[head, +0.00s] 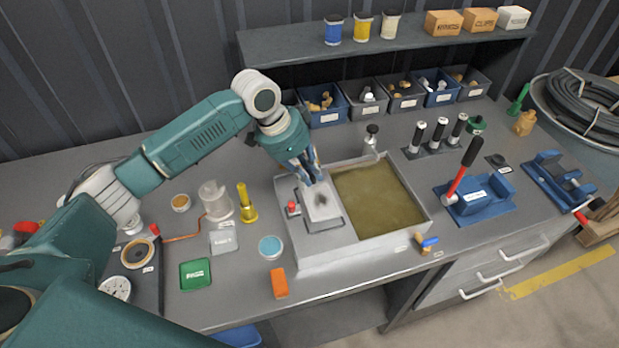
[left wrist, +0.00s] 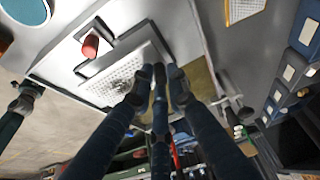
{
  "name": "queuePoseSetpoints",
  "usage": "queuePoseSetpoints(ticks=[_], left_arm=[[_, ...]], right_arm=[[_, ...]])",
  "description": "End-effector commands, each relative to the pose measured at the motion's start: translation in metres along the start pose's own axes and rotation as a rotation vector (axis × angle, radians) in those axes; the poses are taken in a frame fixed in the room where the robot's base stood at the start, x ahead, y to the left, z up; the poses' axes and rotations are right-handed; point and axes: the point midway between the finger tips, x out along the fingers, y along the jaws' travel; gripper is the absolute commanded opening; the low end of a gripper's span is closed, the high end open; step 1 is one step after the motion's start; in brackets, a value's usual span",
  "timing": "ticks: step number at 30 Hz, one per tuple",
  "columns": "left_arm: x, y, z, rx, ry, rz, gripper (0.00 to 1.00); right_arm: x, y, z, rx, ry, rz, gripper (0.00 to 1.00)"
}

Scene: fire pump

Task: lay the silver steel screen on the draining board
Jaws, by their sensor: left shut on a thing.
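My left gripper (head: 314,181) points down over the left part of the wash tank and is shut on the silver steel screen (head: 321,204). The screen is a pale flat plate under the fingertips; its perforated face shows in the left wrist view (left wrist: 124,78). It is over the grey draining board (head: 298,230), left of the olive liquid (head: 378,200). I cannot tell whether the screen touches the board. The fingers hide part of the screen. My right gripper is in neither view.
A red-capped item (head: 293,208) stands close left of the screen. A bottle (head: 371,140) stands behind the tank. An orange block (head: 279,283) and a blue round tin (head: 270,247) lie in front to the left. Parts bins (head: 362,100) line the back.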

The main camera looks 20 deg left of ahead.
Motion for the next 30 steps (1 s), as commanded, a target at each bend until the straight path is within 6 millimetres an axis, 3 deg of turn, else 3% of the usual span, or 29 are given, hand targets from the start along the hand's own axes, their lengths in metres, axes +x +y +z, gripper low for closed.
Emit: queuePoseSetpoints(ticks=[6, 17, 18, 20, 30], left_arm=[[0.025, 0.0, 0.011, -0.002, -0.002, 0.001, 0.0], [0.028, 0.0, 0.011, -0.001, 0.0, 0.001, 0.0], [0.028, 0.0, 0.012, 0.0, -0.001, 0.0, 0.21], [0.028, 0.0, 0.012, 0.0, -0.001, 0.0, 0.33], [0.026, 0.0, 0.011, -0.001, -0.002, 0.0, 0.34]], right_arm=[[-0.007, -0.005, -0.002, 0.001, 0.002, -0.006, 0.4], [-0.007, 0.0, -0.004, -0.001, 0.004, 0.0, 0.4], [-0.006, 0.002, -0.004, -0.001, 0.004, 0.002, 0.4], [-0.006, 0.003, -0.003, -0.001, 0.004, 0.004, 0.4], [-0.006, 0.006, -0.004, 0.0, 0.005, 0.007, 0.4]])
